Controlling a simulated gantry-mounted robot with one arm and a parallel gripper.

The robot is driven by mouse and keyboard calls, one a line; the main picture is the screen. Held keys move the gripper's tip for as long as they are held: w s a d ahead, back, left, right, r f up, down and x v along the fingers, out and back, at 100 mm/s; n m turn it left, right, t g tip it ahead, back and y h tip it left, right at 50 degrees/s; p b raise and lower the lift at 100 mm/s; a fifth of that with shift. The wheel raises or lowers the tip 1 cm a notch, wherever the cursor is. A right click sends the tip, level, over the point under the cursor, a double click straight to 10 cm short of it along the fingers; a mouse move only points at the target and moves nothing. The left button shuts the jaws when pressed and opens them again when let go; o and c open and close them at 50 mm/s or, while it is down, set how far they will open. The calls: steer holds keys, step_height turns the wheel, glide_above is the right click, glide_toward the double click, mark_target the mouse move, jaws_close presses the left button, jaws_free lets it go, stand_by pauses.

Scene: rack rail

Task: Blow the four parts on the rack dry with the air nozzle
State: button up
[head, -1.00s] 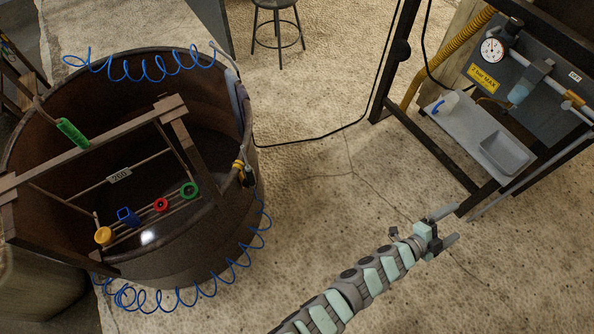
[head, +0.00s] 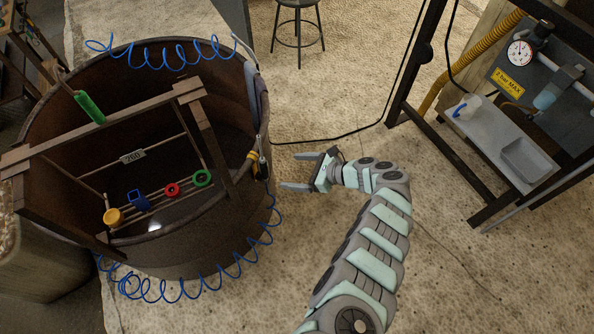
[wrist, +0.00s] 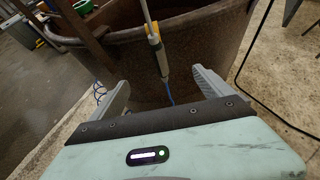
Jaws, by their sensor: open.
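The rack (head: 100,168) sits in a round brown tub. Four parts are in a row on its lower bars: yellow (head: 113,217), blue (head: 138,199), red (head: 172,189) and green (head: 202,178). The air nozzle, which looks like the yellow and grey tool (head: 258,162), hangs on the tub's right rim. It also shows in the wrist view (wrist: 157,48), upright, ahead of and between my fingers. My gripper (head: 289,172) is open and empty, just right of the nozzle and apart from it. Its fingers also show in the wrist view (wrist: 156,88).
The tub (head: 235,225) has blue coiled hose (head: 165,295) around it. A green-handled tool (head: 89,106) rests at the rack's top beam. A panel with a pressure gauge (head: 519,53) and a shelf with a tray (head: 528,160) stand right. A stool (head: 298,30) is at the back. Floor between is clear.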

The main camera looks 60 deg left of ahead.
mark_target(266, 163)
steer(key=b+x, duration=0.5)
steer(key=x, duration=0.7)
steer(key=shift+s+a+f, duration=0.15)
steer(key=shift+a, duration=0.1)
steer(key=shift+c, duration=0.3)
steer(key=c, duration=1.8)
steer(key=shift+r+p, duration=1.8)
steer(key=shift+r, duration=0.3)
